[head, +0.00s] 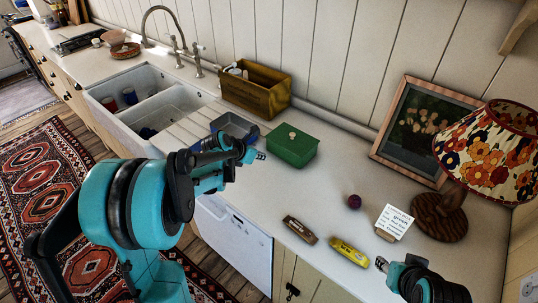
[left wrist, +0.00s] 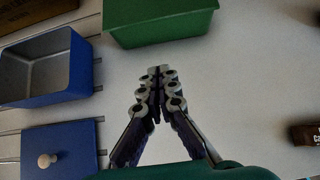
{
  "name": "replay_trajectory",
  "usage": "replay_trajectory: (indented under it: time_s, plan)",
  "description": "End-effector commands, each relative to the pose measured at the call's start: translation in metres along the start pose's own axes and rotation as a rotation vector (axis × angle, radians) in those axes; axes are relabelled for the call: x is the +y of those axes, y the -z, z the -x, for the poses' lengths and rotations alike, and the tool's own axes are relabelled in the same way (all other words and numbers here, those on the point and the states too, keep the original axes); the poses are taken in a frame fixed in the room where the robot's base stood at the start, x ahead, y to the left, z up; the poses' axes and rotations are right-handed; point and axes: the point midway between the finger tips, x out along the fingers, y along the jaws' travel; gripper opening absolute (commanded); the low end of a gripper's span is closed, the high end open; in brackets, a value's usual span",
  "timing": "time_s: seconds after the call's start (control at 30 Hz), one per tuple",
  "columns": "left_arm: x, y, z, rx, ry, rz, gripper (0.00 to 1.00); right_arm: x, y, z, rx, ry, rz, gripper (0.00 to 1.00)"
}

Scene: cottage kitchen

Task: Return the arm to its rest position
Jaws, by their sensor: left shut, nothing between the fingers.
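My left arm comes in from the left in the head view, raised over the counter front. Its gripper (head: 258,155) is shut and empty, just to the left of the green lidded box (head: 291,146). In the left wrist view the fingertips (left wrist: 158,72) meet over bare counter, below the green box (left wrist: 160,22). My right gripper (head: 382,264) shows small at the lower right, near the yellow packet (head: 349,251). Its fingers are too small to judge. My left arm hides part of the counter and sink front.
An open blue box (left wrist: 45,65) and a blue lid with a knob (left wrist: 60,150) lie left of the green box. Bare counter lies between.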

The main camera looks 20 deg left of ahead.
Motion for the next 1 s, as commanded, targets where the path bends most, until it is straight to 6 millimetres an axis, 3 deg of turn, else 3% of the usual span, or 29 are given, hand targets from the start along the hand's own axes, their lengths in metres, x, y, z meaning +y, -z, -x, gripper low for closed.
replay_trajectory:
  time_s: [0.03,0.2,0.43,0.57,0.67,0.77,1.0]
  plan:
    - [0.000,-0.001,0.012,0.000,-0.001,0.002,0.00,0.000,0.003,0.004,0.000,0.000,0.000,0.40]
    - [0.000,0.000,0.031,0.001,0.000,0.000,0.00,0.000,0.005,0.008,0.000,0.000,0.000,0.40]
    - [-0.001,0.001,0.037,0.001,0.000,-0.008,0.00,0.000,0.005,0.008,0.000,0.000,0.000,0.40]
    - [-0.016,0.002,0.048,0.018,-0.003,-0.154,0.00,0.000,0.004,0.006,0.000,0.000,0.000,0.40]
    - [-0.042,0.008,0.068,0.052,-0.005,-0.435,0.00,0.000,0.002,0.004,0.000,0.000,0.000,0.40]
    - [-0.074,0.021,0.094,0.099,0.001,-0.821,0.00,0.000,0.000,0.001,0.000,0.000,0.000,0.40]
    - [-0.137,0.074,0.151,0.214,0.066,-1.800,0.00,0.000,-0.005,-0.006,0.000,0.000,0.000,0.40]
